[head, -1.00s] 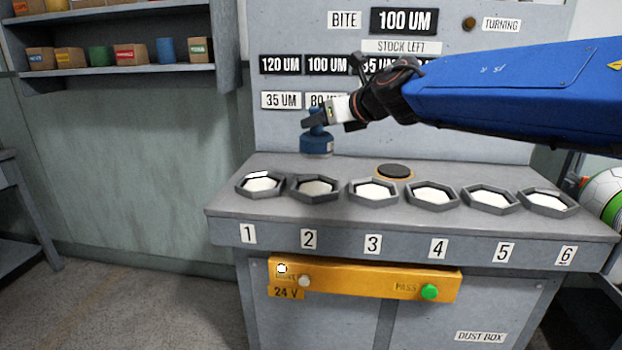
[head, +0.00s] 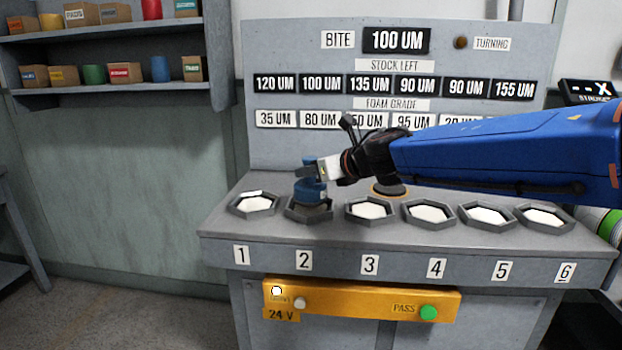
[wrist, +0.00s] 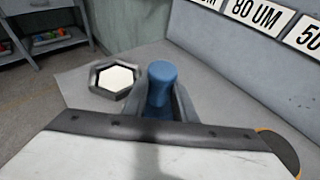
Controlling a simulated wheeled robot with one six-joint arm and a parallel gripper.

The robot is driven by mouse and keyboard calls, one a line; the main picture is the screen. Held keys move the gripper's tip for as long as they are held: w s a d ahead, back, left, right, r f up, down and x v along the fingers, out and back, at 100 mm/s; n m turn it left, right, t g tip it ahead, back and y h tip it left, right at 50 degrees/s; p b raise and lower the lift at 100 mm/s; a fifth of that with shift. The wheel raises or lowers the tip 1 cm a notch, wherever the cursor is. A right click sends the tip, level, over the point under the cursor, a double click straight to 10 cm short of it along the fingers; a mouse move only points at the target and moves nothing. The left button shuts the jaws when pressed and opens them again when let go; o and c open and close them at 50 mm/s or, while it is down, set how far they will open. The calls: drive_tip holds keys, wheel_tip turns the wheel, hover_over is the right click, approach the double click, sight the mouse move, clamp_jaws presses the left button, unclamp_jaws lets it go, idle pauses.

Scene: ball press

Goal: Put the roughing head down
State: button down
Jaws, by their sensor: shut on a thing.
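The roughing head (head: 310,192) is a blue tool with a round body and a knob on top. My gripper (head: 312,170) is shut on its knob. In the head view the head is upright at the hexagonal tray numbered 2 (head: 309,214), covering most of its white inside. I cannot tell whether it touches the tray. In the wrist view the blue knob (wrist: 161,82) stands between my fingers, and the head's lower part is hidden.
Hexagonal trays with white insides stand in a row, with tray 1 (head: 253,204) to the left and tray 3 (head: 369,211) to the right. A dark round pad (head: 390,190) lies behind them. A panel of labels (head: 395,65) rises at the back.

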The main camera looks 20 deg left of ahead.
drive_tip(key=shift+f, duration=0.9)
drive_tip(key=shift+f, duration=0.1)
drive_tip(key=c, duration=1.5)
unclamp_jaws()
drive_tip(key=shift+f, duration=0.1)
drive_tip(key=shift+o, duration=0.2)
drive_tip(key=shift+s+d+r, duration=0.1)
drive_tip(key=shift+d+r, duration=0.15)
drive_tip(key=v, duration=1.1)
drive_tip(key=shift+s, duration=0.15)
drive_tip(key=shift+d, duration=0.2)
